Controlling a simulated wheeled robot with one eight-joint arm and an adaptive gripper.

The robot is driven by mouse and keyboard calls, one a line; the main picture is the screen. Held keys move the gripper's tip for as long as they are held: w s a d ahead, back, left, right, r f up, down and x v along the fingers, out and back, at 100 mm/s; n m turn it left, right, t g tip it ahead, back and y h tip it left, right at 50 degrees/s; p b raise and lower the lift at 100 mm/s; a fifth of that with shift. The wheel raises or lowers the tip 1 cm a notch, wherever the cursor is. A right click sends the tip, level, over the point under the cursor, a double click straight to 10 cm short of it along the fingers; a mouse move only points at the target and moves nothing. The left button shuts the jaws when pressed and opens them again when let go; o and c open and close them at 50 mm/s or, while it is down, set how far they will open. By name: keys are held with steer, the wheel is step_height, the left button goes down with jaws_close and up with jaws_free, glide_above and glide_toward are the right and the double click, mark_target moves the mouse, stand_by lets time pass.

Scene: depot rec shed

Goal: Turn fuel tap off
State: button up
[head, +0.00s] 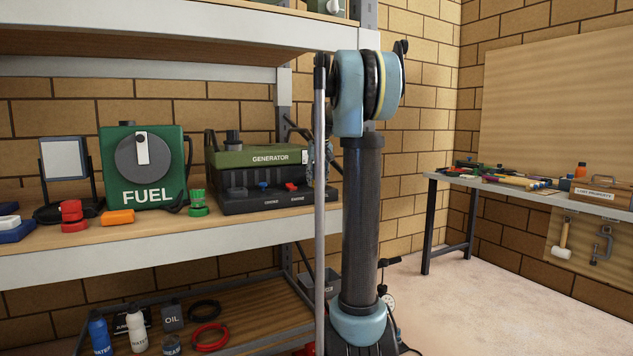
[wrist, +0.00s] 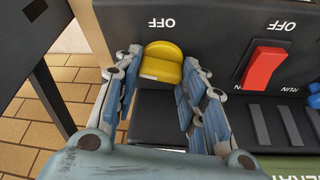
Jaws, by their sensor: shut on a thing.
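The generator (head: 275,157) stands on the shelf, with a green top and a dark front panel. In the wrist view its panel (wrist: 218,30) appears upside down. A yellow knob (wrist: 162,62) is on the panel below an inverted OFF label. My gripper (wrist: 160,75) is shut on this knob, with a finger on each side. The knob's exact turn angle and any other label around it are hard to tell.
A red switch (wrist: 264,70) marked OFF and RUN is right of the knob in the wrist view, with a blue control (wrist: 291,98) beyond it. A dark shelf post (wrist: 38,75) is close on the left. A green FUEL container (head: 172,143) stands left of the generator.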

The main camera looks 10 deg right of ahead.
steer(key=m+h, duration=0.1)
steer(key=m, duration=0.1)
steer(key=m+h, duration=0.1)
steer(key=m, duration=0.4)
steer(key=shift+w+a+g+h, duration=0.1)
steer(key=shift+a+g+h, duration=0.2)
steer(key=shift+g+h, duration=0.1)
steer(key=m+g+h, duration=0.1)
steer(key=m, duration=0.3)
steer(key=shift+w, duration=0.1)
steer(key=shift+w+a+m+g+h, duration=0.1)
steer(key=shift+m+g+h, duration=0.4)
steer(key=shift+m, duration=1.6)
steer(key=o, duration=1.1)
steer(key=shift+c, duration=0.2)
steer(key=v, duration=1.1)
steer(key=shift+w+r, duration=0.2)
steer(key=shift+r, duration=0.3)
